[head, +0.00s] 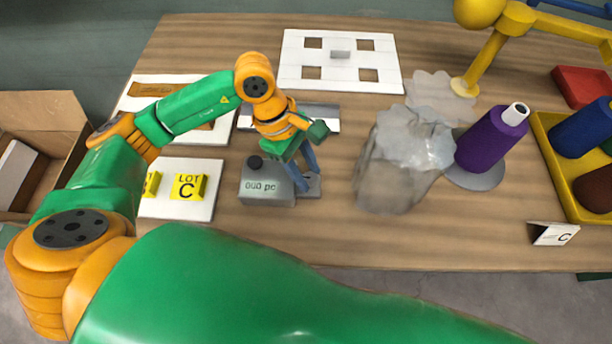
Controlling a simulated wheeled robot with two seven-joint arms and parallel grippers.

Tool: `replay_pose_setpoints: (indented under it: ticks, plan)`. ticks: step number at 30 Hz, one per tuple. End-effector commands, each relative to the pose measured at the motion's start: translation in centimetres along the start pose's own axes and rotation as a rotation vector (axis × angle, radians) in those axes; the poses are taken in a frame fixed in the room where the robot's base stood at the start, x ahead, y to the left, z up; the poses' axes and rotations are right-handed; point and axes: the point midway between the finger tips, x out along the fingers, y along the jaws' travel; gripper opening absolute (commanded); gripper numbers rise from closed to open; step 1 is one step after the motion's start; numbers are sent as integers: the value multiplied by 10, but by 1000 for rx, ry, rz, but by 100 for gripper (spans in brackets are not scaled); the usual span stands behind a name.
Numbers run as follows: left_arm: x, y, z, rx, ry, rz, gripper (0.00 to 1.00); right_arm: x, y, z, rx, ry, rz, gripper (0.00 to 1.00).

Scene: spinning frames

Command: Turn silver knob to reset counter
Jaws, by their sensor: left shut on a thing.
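The counter (267,190) is a small grey box with a dark round part on its top left. Its front carries lettering that looks like "000 pc", though the digits are not sharp. My left gripper (289,160) points down at the counter's right end. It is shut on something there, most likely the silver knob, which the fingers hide. My right gripper is not in view.
Right of the counter stand a cloudy clear bag (395,175) and a purple thread cone (490,140). A yellow tray (556,165) with spools is at the far right. A white board with yellow "LOT C" blocks (188,187) lies left.

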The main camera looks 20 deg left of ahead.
Motion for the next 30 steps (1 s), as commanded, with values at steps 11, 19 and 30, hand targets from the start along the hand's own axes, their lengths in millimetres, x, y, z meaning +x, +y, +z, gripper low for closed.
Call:
replay_pose_setpoints:
  ticks: [11, 19, 30]
  plan:
    - [3, 2, 0, 187, 0, -75, 0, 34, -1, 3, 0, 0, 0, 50]
    - [1, 2, 0, 233, 0, -97, 0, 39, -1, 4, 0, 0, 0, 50]
    - [0, 2, 0, 236, 0, -99, 0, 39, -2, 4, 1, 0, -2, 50]
